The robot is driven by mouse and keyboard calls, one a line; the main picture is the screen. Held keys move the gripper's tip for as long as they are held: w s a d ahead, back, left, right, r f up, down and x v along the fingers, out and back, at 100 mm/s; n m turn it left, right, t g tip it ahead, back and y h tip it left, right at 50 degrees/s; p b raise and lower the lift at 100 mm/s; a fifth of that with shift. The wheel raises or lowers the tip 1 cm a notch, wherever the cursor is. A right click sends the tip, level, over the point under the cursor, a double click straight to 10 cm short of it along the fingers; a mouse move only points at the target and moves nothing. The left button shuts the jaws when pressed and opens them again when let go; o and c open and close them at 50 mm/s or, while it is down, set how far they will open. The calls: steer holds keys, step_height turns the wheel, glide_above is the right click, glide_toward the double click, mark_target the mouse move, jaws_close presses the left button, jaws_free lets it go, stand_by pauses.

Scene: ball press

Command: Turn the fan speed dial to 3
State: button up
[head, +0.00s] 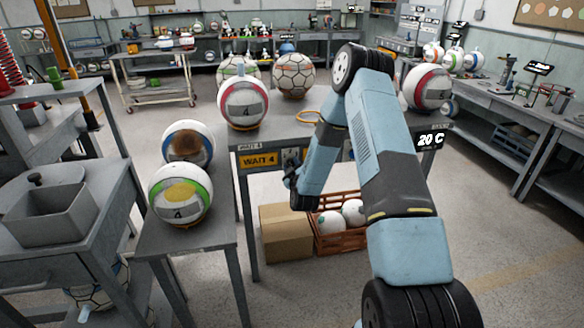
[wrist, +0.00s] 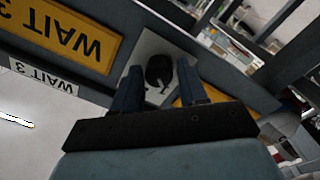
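The dial (wrist: 159,71) is a round black knob on a light plate (wrist: 150,46), fixed to the front of the grey table. In the wrist view a small pale mark shows near its lower edge; I cannot read any speed numbers. My gripper (wrist: 160,78) is open, with one dark blue finger to each side of the knob and gaps showing between. I cannot tell how deep the fingers reach. In the head view my gripper (head: 291,172) is at the table front, just below the plate, and largely hides the dial.
A yellow WAIT sign (head: 260,160) is left of the dial. Balls, including a red-banded one (head: 243,104), stand on the table (head: 270,135). A cardboard box (head: 284,232) and an orange crate (head: 337,241) with balls are below. A "20 C" display (head: 430,140) is at right.

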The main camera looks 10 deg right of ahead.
steer(key=c, duration=0.7)
steer(key=shift+c, duration=0.2)
steer(key=m, duration=1)
steer(key=shift+d, duration=0.1)
steer(key=m, duration=0.4)
steer(key=shift+s+f+m+y, duration=0.1)
steer(key=shift+m+y, duration=0.2)
steer(key=shift+d+m, duration=0.1)
steer(key=shift+m, duration=2.4)
steer(key=shift+f, duration=0.1)
